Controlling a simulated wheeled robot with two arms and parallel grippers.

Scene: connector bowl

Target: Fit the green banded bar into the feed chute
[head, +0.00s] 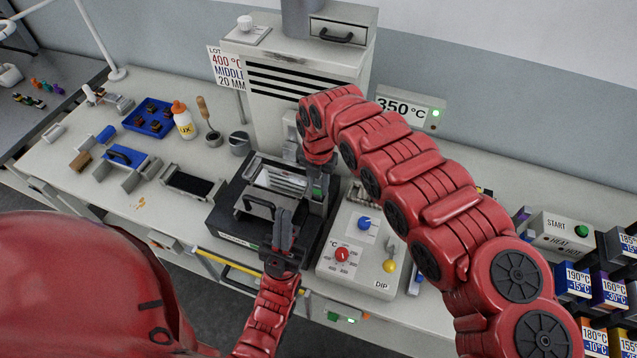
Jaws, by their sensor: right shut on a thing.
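My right gripper (318,178) points down over the right side of a black-based machine (232,222) in the middle of the bench. It is shut on the green banded bar (317,191), of which only a small green part shows. A grey upright part of the machine stands right beside the bar. I cannot tell whether this is the feed chute or whether the bar touches it. My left gripper (283,218) is in front of the machine, fingers pointing up, close to its black handle. Its fingers look close together, and I see nothing between them.
A control box (358,250) with red, blue and yellow knobs stands right of the machine. A tall grey cabinet (300,75) rises behind. Labelled bins (600,290) stand far right.

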